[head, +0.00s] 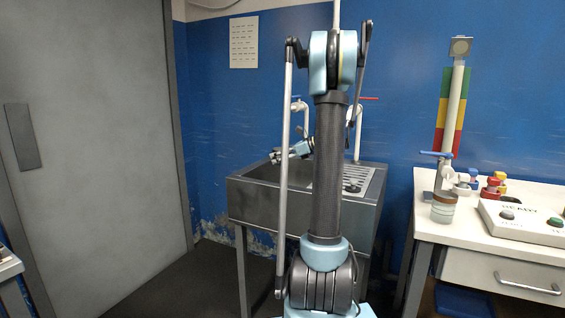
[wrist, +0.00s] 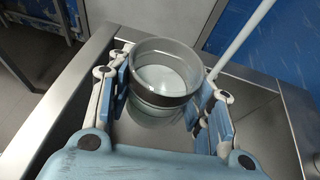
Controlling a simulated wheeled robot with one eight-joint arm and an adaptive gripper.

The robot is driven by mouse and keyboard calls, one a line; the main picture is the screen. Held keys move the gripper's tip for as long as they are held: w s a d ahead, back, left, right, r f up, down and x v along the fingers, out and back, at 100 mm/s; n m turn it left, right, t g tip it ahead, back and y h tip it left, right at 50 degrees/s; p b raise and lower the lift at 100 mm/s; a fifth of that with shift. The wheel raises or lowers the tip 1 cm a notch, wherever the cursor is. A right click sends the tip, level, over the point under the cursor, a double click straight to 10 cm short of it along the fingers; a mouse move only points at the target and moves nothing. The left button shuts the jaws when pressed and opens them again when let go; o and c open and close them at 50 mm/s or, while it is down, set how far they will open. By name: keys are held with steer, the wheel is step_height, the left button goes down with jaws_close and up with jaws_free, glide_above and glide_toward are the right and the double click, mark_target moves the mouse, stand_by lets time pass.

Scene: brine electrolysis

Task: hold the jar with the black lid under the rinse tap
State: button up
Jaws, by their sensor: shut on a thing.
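In the wrist view, my gripper (wrist: 168,92) is shut on a round glass jar (wrist: 162,97) with a dark grey band around its top. Inside the band I see a pale, whitish-green round surface; I cannot tell whether it is a lid or the inside. The jar stands roughly upright between the finger pads, over the metal sink (wrist: 60,112). The jar is too small to make out there.
A second tap with a red handle (head: 368,99) is partly behind my arm. A ribbed draining board (head: 358,178) is on the sink's right. The white bench (head: 445,236) at right holds a small jar (head: 443,208), a control box (head: 525,221) and coloured fittings (head: 492,188).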

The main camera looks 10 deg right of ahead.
steer(key=s+a, duration=0.6)
steer(key=s, duration=0.2)
steer(key=shift+s, duration=0.15)
stand_by(0.5)
